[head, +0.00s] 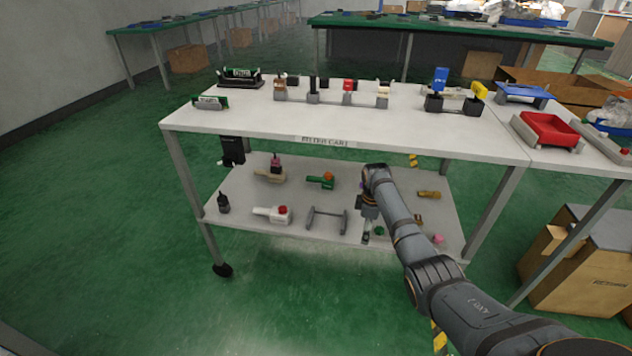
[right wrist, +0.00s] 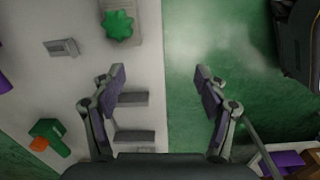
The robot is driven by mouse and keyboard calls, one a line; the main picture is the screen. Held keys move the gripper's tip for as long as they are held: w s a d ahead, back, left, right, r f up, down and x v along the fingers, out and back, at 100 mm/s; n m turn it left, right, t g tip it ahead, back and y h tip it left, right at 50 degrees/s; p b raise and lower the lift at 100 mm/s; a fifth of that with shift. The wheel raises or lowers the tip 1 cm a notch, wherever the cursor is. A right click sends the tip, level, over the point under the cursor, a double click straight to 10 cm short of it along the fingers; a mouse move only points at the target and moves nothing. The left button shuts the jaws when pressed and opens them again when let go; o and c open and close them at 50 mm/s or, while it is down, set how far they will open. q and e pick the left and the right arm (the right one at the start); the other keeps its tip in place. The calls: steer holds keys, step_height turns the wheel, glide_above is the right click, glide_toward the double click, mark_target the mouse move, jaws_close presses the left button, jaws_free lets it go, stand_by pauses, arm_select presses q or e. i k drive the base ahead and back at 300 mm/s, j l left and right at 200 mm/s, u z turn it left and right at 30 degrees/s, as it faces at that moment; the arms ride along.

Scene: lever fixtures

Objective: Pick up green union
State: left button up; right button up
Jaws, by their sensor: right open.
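A small green lobed piece, which looks like the green union (head: 379,231), lies on the lower shelf of the cart near its front edge. In the right wrist view the green union (right wrist: 118,25) sits at the top, on or over a grey-beige block. My right gripper (head: 366,238) reaches down over the lower shelf, just left of this piece. In the right wrist view my right gripper (right wrist: 160,72) is open, with nothing between its fingers, which straddle the shelf edge. My left gripper is not in view.
A green fitting with an orange knob (head: 320,181) and a grey bracket (head: 327,220) are on the lower shelf (head: 250,205) with several other parts. The cart's upper top (head: 240,121) overhangs this shelf. Green floor is open in front of the cart.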

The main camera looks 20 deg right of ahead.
mark_target(326, 184)
steer(key=i, duration=1.1)
